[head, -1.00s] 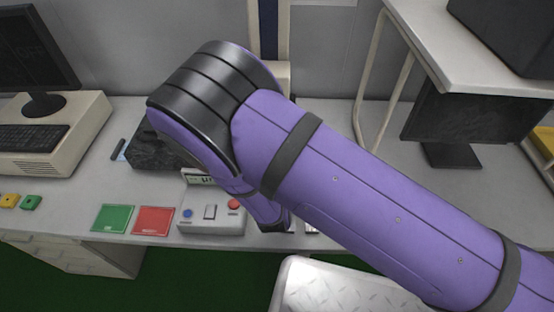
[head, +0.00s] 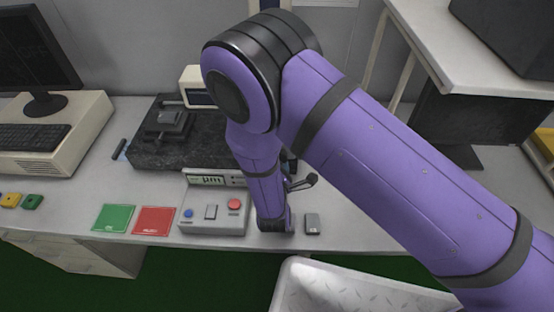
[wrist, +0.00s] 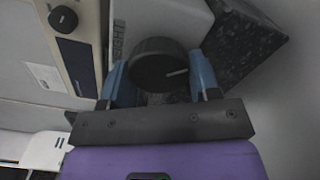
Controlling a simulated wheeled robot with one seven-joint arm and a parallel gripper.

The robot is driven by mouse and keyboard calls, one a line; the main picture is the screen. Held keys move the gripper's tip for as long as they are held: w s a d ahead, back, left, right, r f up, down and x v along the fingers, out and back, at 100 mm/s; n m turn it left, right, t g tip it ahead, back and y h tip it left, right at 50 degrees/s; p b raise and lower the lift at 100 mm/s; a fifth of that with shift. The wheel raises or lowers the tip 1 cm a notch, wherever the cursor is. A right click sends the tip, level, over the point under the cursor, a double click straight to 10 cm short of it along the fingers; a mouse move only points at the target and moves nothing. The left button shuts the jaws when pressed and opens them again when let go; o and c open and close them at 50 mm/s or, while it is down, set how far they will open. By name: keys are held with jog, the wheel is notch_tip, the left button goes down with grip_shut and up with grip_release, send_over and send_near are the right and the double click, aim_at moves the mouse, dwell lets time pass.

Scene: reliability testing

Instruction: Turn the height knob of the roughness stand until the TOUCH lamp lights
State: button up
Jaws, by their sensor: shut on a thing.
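The height knob (wrist: 158,68), black and round with a white mark pointing right, sits between the two blue fingers of my gripper (wrist: 161,75) in the wrist view. My gripper is shut on it, one finger at each side. In the head view the granite base (head: 185,155) shows partly, and my arm hides the knob and my fingers. I cannot make out the TOUCH lamp in either view.
A control box (head: 215,215) with a display, a blue and a red button stands at the bench's front. Green (head: 111,218) and red (head: 154,220) pads lie left of it. A metal tray (head: 335,290) is in front.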

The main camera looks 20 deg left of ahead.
jog(key=shift+s+f, duration=0.1)
dwell(0.3)
jog(key=o, duration=0.9)
